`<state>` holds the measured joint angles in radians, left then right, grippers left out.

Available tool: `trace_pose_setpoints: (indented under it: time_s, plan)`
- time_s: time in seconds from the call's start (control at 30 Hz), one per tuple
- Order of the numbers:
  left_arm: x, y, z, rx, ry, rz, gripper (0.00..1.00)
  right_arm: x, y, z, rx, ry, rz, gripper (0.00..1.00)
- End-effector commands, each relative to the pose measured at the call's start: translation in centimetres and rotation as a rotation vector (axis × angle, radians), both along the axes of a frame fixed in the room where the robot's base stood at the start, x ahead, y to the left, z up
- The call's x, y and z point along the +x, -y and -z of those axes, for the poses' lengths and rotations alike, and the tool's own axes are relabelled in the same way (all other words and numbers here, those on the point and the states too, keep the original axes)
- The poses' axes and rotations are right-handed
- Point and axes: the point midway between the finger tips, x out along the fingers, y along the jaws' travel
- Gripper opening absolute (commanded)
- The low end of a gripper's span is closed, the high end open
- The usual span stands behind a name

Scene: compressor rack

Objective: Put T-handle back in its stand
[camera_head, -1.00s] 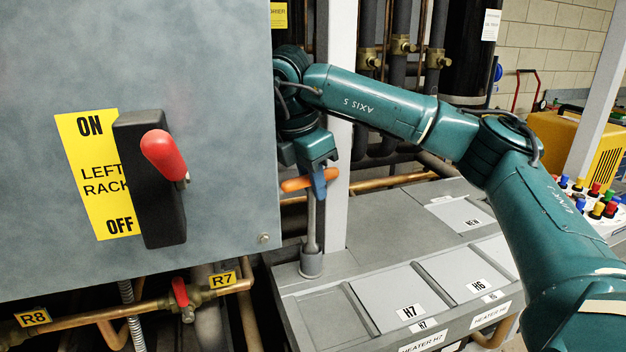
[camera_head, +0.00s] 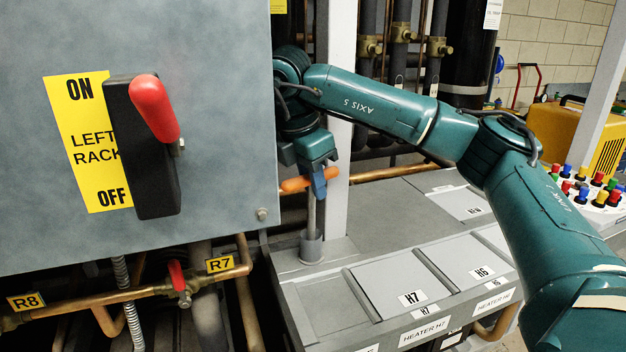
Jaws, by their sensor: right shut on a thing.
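The T-handle (camera_head: 296,184) has an orange crossbar and a grey shaft pointing down, nearly upright. My right gripper (camera_head: 319,183), with blue fingers, is shut on the crossbar. The stand (camera_head: 311,248) is a short grey cylinder on the grey deck behind the heater panels, directly below the gripper. The shaft runs down to the stand's top and its lower end is hidden there, seemingly inside. A short length of shaft shows between crossbar and stand. My left gripper is not in view.
A grey cabinet with a LEFT RACK switch (camera_head: 150,140) and red lever stands close left of the gripper. A pale post (camera_head: 340,130) rises just behind it. Copper pipes (camera_head: 130,290) run below the cabinet. The deck right of the stand is clear.

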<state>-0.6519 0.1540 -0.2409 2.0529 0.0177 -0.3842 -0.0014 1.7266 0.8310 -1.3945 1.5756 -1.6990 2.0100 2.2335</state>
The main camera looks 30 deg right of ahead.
Motion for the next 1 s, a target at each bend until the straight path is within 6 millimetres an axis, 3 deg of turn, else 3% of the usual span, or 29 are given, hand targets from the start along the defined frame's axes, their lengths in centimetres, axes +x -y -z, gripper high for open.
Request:
trace_pose_setpoints:
  time_s: [0.03, 0.63, 0.67, 1.0]
  plan:
    - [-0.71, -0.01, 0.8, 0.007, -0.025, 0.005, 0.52, 0.01, -0.01, 0.01, 0.0, 0.001, 0.0, 0.0]
    - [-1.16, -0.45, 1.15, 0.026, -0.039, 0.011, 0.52, 0.0, -0.01, 0.16, 0.0, 0.001, 0.0, 0.0]
    - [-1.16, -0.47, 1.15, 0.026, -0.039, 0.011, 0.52, 0.0, -0.01, 0.15, 0.0, 0.001, 0.0, 0.19]
    - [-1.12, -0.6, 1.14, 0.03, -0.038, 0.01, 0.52, 0.01, 0.0, 0.18, 0.0, 0.0, 0.0, 0.44]
